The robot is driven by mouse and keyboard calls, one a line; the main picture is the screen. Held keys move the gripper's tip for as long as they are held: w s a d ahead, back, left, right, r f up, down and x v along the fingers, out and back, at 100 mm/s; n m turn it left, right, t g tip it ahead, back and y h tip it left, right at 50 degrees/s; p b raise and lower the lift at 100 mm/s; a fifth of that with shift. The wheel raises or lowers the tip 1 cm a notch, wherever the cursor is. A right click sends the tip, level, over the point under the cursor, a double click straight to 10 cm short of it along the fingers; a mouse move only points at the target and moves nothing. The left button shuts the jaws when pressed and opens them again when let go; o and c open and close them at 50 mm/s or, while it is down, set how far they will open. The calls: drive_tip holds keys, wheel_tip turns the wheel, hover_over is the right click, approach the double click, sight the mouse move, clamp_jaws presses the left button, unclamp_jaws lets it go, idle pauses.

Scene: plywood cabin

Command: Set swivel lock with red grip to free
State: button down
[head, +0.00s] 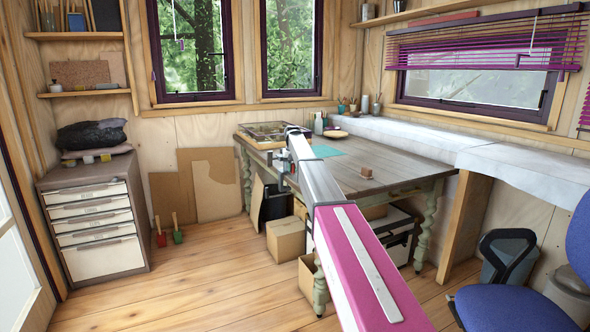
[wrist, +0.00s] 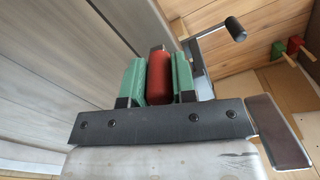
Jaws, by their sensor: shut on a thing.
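In the wrist view, the red grip (wrist: 158,78) of the swivel lock sits between the two green finger pads of my gripper (wrist: 159,66). The pads touch it on both sides, and the jaws are shut on it. The rest of the lock is mostly hidden behind the fingers, so I cannot tell its setting. In the head view, my arm reaches to the left edge of the wooden table (head: 345,172).
A black crank handle (wrist: 235,29) sticks out close to the right of my fingers. Cardboard boxes (head: 286,238) stand under the table. A red brush (head: 161,240) and a green brush (head: 178,236) stand on the floor.

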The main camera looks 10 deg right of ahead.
drive_tip(key=w+a+m, duration=0.1)
drive_tip(key=a+m, duration=0.5)
drive_tip(key=m, duration=0.1)
drive_tip(key=shift+a, duration=0.15)
idle(0.4)
drive_tip(key=c, duration=0.9)
unclamp_jaws()
drive_tip(key=shift+r, duration=0.1)
wheel_tip(320, 180, up, 11)
drive_tip(key=shift+f, duration=0.2)
